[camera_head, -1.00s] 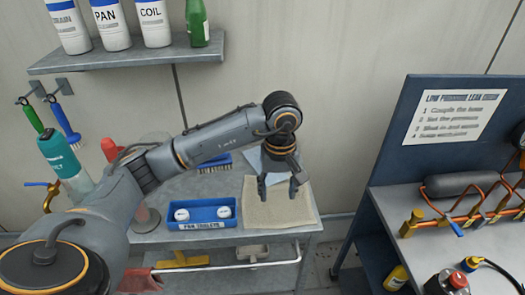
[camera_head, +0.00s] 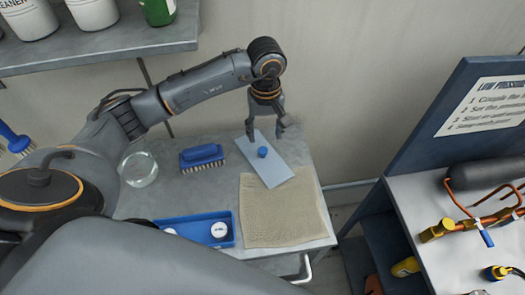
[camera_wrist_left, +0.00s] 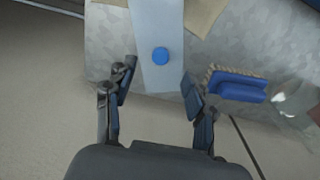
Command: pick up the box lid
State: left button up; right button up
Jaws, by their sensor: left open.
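The box lid (camera_head: 280,173) is a flat pale blue-grey plate with a round blue knob (camera_head: 263,152). It lies on the metal table, partly beside or over the edge of the tan cloth. In the left wrist view the lid (camera_wrist_left: 157,25) runs up from between the fingers, with its knob (camera_wrist_left: 161,56) just beyond the fingertips. My left gripper (camera_head: 265,134) is open and empty, above the far end of the lid. It also shows in the left wrist view (camera_wrist_left: 158,78), its fingers on either side of the lid's near end. My right gripper is not in view.
A blue brush (camera_head: 202,157) and a glass jar (camera_head: 139,169) stand left of the lid. A tan cloth (camera_head: 280,215) and a blue tray (camera_head: 196,229) with white round pieces lie nearer. A shelf (camera_head: 100,45) hangs upper left; a bench with copper pipes (camera_head: 470,215) is right.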

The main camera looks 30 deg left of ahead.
aim_at(263, 150)
pick_arm(q)
notch_tip(263, 150, down, 4)
jog(key=shift+p, duration=0.35)
jog(key=shift+a+f, duration=0.1)
jog(key=shift+f, duration=0.1)
jog(key=f+p, duration=0.1)
jog(key=f, duration=0.2)
jog(key=a+f+p, duration=0.1)
jog(key=f, duration=0.1)
jog(key=shift+w+p, duration=0.25)
jog(key=shift+p, duration=0.1)
jog(key=shift+d+f, duration=0.1)
jog(key=shift+f, duration=0.05)
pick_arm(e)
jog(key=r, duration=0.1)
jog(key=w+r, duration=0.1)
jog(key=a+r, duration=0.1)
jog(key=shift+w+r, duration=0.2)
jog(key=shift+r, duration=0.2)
pick_arm(q)
grip_shut()
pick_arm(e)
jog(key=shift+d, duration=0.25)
